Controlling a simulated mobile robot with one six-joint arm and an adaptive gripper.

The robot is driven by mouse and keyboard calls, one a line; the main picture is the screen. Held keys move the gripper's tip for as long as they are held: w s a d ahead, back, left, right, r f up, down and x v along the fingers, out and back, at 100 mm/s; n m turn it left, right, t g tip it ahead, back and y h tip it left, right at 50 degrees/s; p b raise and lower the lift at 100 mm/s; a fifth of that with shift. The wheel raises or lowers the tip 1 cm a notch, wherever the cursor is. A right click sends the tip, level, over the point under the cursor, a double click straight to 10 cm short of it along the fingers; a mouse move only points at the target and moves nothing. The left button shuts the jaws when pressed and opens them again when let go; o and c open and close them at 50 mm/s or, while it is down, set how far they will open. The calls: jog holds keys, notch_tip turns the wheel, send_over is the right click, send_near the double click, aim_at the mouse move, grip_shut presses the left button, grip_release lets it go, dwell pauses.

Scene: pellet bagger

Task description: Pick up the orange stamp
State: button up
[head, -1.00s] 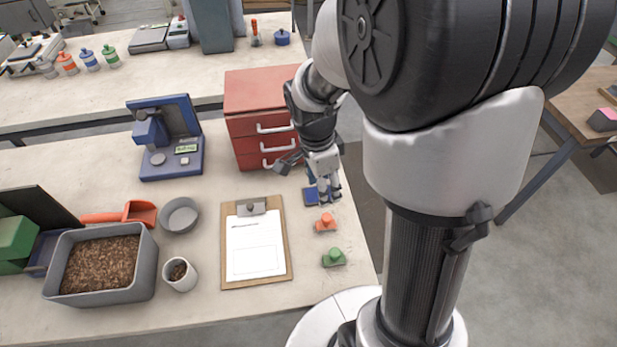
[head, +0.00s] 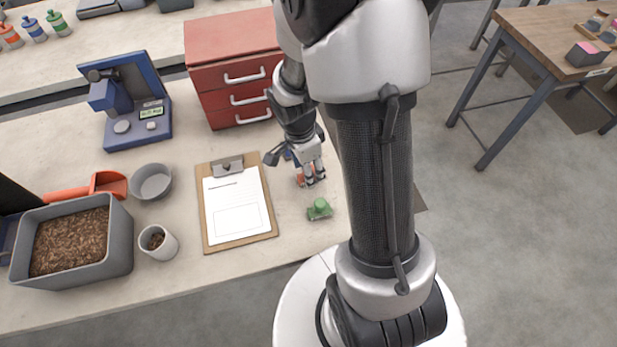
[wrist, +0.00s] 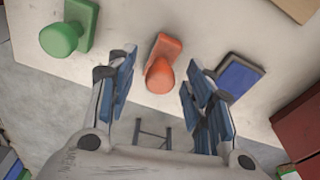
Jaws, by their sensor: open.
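The orange stamp (wrist: 160,72) stands on the table in the wrist view, with its round knob towards my gripper. My gripper (wrist: 160,85) is open, with one blue-padded finger on each side of the stamp and a gap to both. In the head view my gripper (head: 311,180) is low over the table's right end. The orange stamp (head: 299,180) shows there only in part, mostly hidden by the gripper. I cannot tell from these views how high the fingertips are above the table.
A green stamp (wrist: 62,38) stands to the left in the wrist view, and a blue ink pad (wrist: 240,78) lies right of the right finger. A clipboard (head: 205,225) lies left of my gripper in the head view. A red drawer cabinet (head: 225,50) stands behind.

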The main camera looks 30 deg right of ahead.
jog(key=shift+f, duration=0.4)
jog(key=shift+r, duration=0.1)
jog(key=shift+c, duration=0.4)
grip_shut()
